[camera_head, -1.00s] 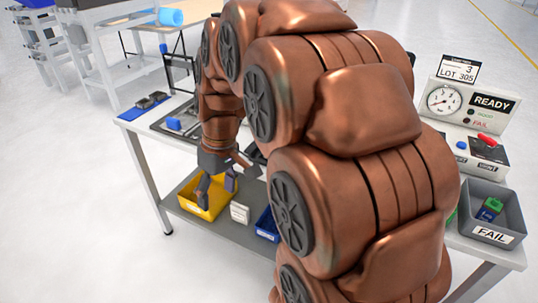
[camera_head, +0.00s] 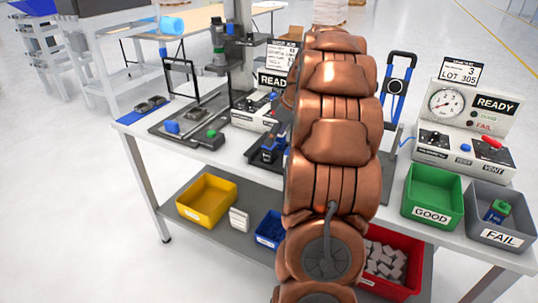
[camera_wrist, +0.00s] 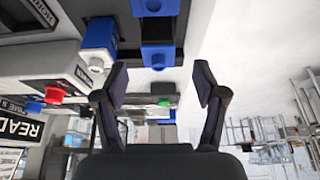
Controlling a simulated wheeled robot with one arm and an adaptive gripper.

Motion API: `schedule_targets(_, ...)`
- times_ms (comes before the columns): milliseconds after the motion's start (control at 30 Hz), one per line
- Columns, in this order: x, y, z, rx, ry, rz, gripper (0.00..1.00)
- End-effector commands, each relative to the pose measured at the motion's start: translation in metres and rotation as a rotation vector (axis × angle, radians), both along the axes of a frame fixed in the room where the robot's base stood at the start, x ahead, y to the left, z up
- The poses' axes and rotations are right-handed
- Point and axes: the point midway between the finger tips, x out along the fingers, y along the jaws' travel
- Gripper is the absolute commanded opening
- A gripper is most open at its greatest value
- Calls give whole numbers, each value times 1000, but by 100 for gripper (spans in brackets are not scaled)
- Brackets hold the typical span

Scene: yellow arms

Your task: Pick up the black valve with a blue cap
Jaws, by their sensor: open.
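A small blue-topped part (camera_head: 172,127) sits on the dark tray at the left of the table; I cannot tell for sure that it is the black valve with a blue cap. A green-topped part (camera_head: 211,133) is to its right. My gripper (camera_wrist: 160,88) is open and empty in the wrist view, its dark fingers spread apart. Blue blocks on a dark fixture (camera_wrist: 158,56) lie just beyond the fingers, apart from them. In the head view my arm hides most of the gripper, and blue and dark parts (camera_head: 266,152) show left of the arm.
A green GOOD bin (camera_head: 433,180) and a grey FAIL bin (camera_head: 483,232) holding a blue-green item stand at the right. A READY gauge box (camera_head: 440,130) is behind them. Yellow (camera_head: 204,220), blue and red bins are on the lower shelf. Dark parts lie on a blue mat at the left.

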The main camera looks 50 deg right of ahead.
Motion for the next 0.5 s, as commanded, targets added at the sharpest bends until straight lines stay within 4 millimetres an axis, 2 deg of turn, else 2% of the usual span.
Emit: schedule_targets(500,19,3,-53,2,3,0,71)
